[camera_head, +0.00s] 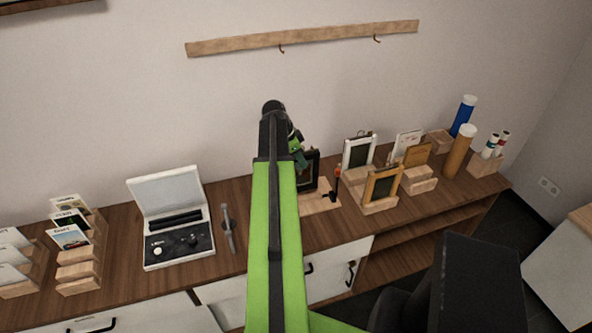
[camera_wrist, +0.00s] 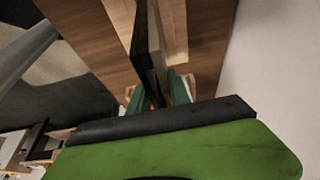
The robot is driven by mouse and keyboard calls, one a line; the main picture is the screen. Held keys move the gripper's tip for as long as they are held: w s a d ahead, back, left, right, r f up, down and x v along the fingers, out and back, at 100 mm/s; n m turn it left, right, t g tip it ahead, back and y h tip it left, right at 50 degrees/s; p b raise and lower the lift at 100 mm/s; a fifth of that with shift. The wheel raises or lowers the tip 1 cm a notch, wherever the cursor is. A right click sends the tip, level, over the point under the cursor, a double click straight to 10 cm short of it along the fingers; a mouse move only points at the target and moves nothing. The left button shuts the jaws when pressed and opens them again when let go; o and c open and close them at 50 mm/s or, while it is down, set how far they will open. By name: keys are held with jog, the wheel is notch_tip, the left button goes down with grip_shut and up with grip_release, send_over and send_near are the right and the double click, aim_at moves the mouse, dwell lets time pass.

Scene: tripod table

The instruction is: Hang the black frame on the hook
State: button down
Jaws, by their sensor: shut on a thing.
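The black frame (camera_head: 312,170) is partly hidden behind my arm in the head view, low over the desk and near a light wooden stand (camera_head: 318,204). My gripper (camera_head: 297,150) is shut on it. In the wrist view the black frame (camera_wrist: 146,48) is seen edge-on, between the green fingers of my gripper (camera_wrist: 158,94). I cannot tell if the frame touches the stand. A wooden rail (camera_head: 235,45) on the wall carries two small hooks, a left hook (camera_head: 282,49) and a right hook (camera_head: 377,39), both bare.
A white frame (camera_head: 346,153) and a wooden frame (camera_head: 370,188) stand to the right. A small orange-tipped object (camera_head: 336,178) is close to the black frame. An open case (camera_head: 150,240) lies to the left. The wall below the rail is clear.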

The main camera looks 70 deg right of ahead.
aim_at(299, 166)
notch_tip(299, 166, down, 4)
jog(key=b, duration=0.3)
jog(key=shift+w+d+b, duration=0.1)
jog(key=shift+w+b, duration=0.05)
jog(key=shift+b, duration=0.15)
jog(key=shift+w+f, duration=0.1)
jog(key=shift+w, duration=0.1)
jog(key=shift+w+r, duration=0.1)
jog(key=shift+r, duration=0.1)
jog(key=shift+f, duration=0.1)
jog(key=c, duration=1.2)
grip_release()
